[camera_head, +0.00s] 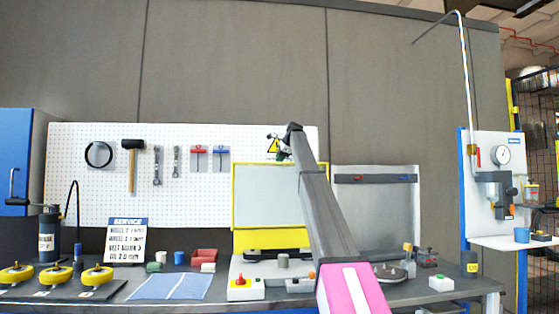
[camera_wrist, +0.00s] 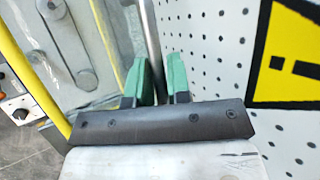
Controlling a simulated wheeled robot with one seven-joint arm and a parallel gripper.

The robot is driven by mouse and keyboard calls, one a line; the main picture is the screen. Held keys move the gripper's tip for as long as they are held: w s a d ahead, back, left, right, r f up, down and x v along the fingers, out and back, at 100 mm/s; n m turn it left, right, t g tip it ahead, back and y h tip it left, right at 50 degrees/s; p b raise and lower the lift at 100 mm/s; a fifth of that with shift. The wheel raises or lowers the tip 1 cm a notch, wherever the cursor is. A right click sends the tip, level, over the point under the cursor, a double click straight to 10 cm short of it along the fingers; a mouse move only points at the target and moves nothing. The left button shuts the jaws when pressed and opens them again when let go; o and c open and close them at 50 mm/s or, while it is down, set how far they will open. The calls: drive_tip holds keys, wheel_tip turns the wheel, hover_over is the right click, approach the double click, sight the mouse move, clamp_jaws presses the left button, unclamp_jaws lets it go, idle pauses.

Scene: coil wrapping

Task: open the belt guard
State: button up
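The belt guard (camera_head: 268,196) is a clear panel in a yellow frame. In the head view it stands upright in front of the pegboard, above the belt drive on the bench. My gripper (camera_head: 281,156) is at the guard's top edge, partly hidden by my arm. In the wrist view the green fingertips of my gripper (camera_wrist: 160,78) stand a narrow width apart with a grey bar (camera_wrist: 150,30) between them. They look closed on this bar, which appears to be part of the guard; contact on the right finger is hard to see.
A yellow warning sign (camera_head: 273,146) is close beside my gripper, with the white pegboard (camera_head: 75,170) behind. A control box with a red button (camera_head: 241,281) stands at the bench front. Yellow wheels (camera_head: 97,275) lie left; a grey panel (camera_head: 375,215) stands right.

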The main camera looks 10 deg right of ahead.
drive_tip(key=shift+o, duration=1.1)
drive_tip(key=shift+s+d+r, duration=0.1)
drive_tip(key=shift+s, duration=0.05)
drive_tip(key=v, duration=1)
drive_tip(key=shift+r, duration=0.4)
